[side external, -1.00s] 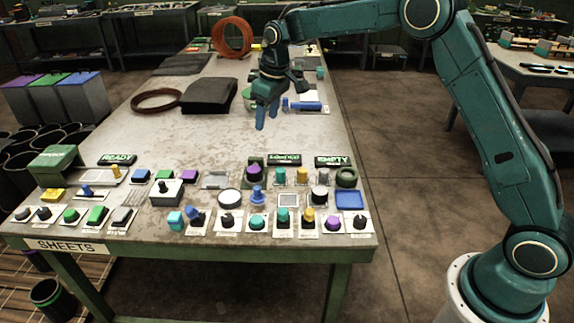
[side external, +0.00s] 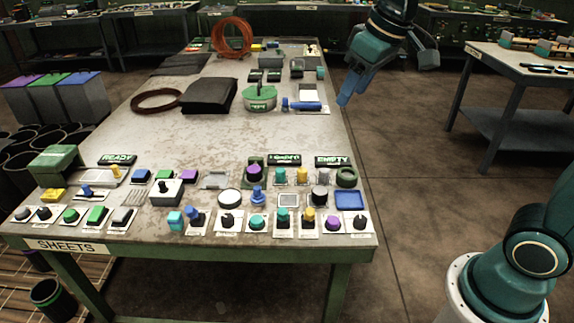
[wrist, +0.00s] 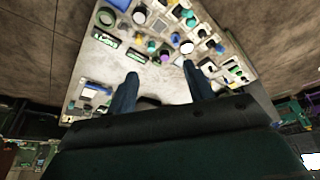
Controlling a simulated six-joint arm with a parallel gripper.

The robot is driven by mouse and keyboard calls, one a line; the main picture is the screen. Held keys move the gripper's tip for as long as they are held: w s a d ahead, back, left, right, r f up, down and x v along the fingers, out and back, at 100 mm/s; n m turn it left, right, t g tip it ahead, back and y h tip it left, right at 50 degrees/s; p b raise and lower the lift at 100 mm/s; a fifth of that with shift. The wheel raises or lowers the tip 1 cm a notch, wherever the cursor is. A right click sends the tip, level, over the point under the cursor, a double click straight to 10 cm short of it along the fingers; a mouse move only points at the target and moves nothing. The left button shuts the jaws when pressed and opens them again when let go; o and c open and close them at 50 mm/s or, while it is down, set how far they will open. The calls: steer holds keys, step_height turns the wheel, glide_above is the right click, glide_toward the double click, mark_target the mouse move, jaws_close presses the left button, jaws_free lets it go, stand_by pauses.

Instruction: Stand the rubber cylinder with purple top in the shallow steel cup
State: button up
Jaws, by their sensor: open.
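A dark rubber cylinder with a purple top (side external: 254,174) stands upright among the parts at the right front of the bench; it also shows in the wrist view (wrist: 165,56). A shallow round piece with a pale face and dark rim (side external: 229,197), perhaps the steel cup, lies to its front left and also shows in the wrist view (wrist: 187,47). I cannot tell its depth. My gripper (side external: 348,90) is open and empty, high near the bench's right edge, well apart from both. Its two fingers (wrist: 163,88) are spread in the wrist view.
Knobs and switches crowd the bench front, with a purple-topped knob (side external: 333,223) and a purple block (side external: 189,176) among them. A blue tray (side external: 350,199) lies at the right. A green-lidded container (side external: 259,97) stands farther back. The bench middle (side external: 215,135) is clear.

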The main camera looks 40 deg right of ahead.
steer(key=s+f+m+t, duration=0.1)
steer(key=s+f, duration=0.3)
steer(key=s, duration=1.3)
steer(key=shift+s+d+f+m, duration=0.2)
steer(key=shift+s+d+m, duration=0.05)
steer(key=shift+d+m, duration=0.1)
